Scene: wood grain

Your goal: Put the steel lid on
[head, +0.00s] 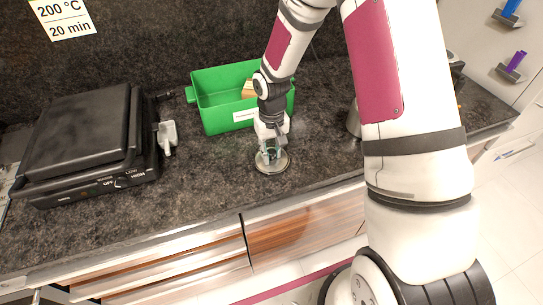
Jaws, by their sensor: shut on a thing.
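The steel lid (272,166) is a round greyish disc at the middle of the head view, over the dark countertop near its front edge. My gripper (270,151) points down and is shut on the lid, at its upper middle. I cannot tell whether the lid touches the counter or hangs just above it. A metallic vessel (353,121) shows only as a sliver beside my arm to the right; my arm hides most of it, including its top.
A green bin (212,102) with a light brown block (248,90) in it stands behind my gripper. A black grill (82,140) stands at the left, with a small grey object (167,136) beside it. The dark countertop (215,180) is clear between grill and lid.

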